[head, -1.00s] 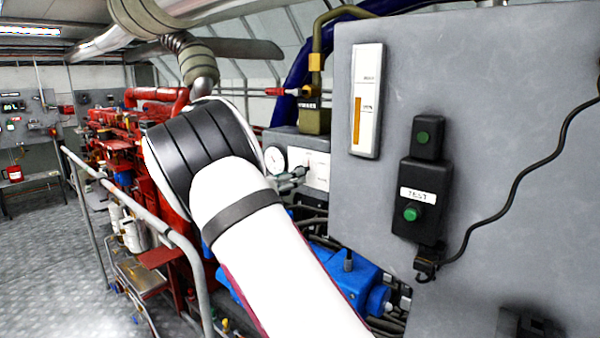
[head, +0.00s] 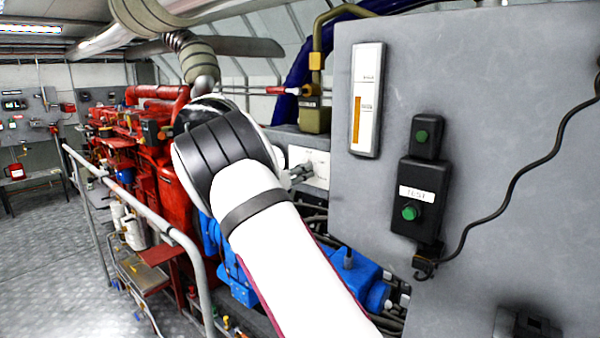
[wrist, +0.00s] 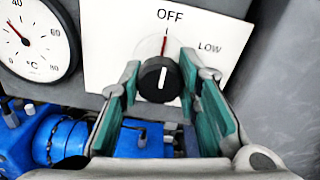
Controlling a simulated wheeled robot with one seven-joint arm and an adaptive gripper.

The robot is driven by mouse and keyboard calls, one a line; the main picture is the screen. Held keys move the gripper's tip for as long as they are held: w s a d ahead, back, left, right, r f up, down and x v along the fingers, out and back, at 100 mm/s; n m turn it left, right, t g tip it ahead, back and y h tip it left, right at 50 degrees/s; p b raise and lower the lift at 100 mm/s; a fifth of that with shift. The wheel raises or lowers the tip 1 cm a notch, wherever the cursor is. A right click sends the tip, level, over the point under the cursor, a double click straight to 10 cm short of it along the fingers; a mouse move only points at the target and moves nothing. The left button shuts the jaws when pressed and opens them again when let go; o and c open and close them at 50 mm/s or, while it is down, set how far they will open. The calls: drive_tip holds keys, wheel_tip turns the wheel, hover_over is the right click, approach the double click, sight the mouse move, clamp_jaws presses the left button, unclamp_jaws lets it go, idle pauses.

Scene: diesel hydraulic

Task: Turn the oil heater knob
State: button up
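The oil heater knob (wrist: 158,84) is a round black knob on a white plate (wrist: 105,25). In the wrist view the plate reads OFF above the knob and LOW to the upper right. A red line above the knob points toward OFF, and a white mark shows on the knob's lower front. My gripper (wrist: 160,68) is open, with one green-padded finger on each side of the knob. I cannot tell whether the pads touch it. In the head view my gripper (head: 300,174) is in front of the white plate (head: 318,162), and the knob is hidden.
A round temperature gauge (wrist: 32,35) sits left of the plate. Blue machinery (wrist: 75,138) lies below. A grey cabinet (head: 480,130) with a black TEST box (head: 420,195) stands right of my arm. A grey handrail (head: 150,220) runs along the left.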

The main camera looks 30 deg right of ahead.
drive_tip(key=shift+m, duration=0.3)
drive_tip(key=m, duration=0.5)
drive_tip(key=shift+m, duration=0.3)
drive_tip(key=m+p, duration=0.1)
drive_tip(key=m, duration=0.4)
drive_tip(key=shift+m, duration=0.4)
drive_tip(key=o, duration=1.2)
drive_tip(key=shift+a, duration=0.1)
drive_tip(key=v, duration=1.2)
